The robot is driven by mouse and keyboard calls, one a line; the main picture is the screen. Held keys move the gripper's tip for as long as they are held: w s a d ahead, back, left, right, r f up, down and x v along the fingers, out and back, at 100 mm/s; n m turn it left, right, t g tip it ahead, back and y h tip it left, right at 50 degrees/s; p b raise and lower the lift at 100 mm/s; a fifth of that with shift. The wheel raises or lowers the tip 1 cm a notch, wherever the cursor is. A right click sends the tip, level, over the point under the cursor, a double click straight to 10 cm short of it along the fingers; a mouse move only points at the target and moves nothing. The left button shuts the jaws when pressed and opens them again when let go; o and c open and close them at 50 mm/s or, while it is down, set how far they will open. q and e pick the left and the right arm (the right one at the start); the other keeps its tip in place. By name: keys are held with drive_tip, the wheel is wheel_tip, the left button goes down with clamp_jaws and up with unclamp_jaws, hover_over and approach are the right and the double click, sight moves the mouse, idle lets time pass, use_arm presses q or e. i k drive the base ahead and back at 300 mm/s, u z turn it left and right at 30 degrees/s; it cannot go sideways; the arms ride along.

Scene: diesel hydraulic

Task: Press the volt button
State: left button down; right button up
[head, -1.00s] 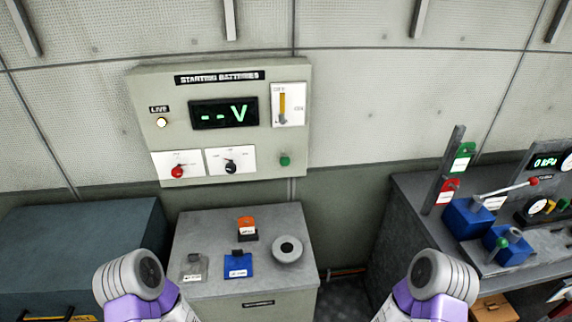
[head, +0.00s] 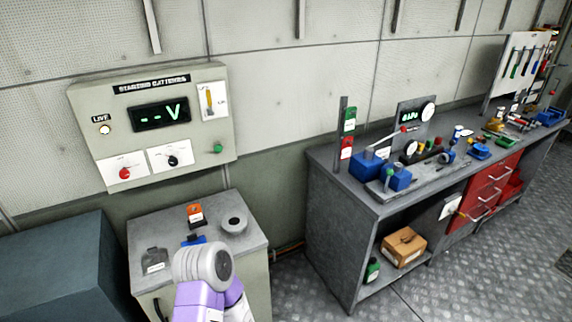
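The starting batteries panel (head: 190,78) hangs on the wall at the left. Its display (head: 160,116) shows green dashes and a V. A small green button (head: 217,149) sits at its lower right; its label is not readable, so I cannot tell if it is the volt button. A red knob (head: 124,173) and a black knob (head: 172,160) are on white plates. A lever switch (head: 210,100) is at the upper right, and a lit live lamp (head: 104,130) at the left. Neither gripper is in view; only a purple and white part of my arm shows.
Below the panel, a grey cabinet (head: 144,228) bears an orange-topped item (head: 195,214), a round grey item (head: 233,223) and a partly hidden blue item. A dark blue box (head: 60,262) stands at the left. A workbench (head: 345,190) with tools is at the right, with open floor (head: 440,268) before it.

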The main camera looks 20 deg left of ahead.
sight(217, 148)
drive_tip(key=z, duration=0.4)
drive_tip(key=k, duration=0.5)
drive_tip(key=z, duration=0.4)
drive_tip(key=i, duration=1.25)
drive_tip(key=u, duration=1.15)
drive_tip(key=i, duration=0.95)
drive_tip(key=u, duration=1.1)
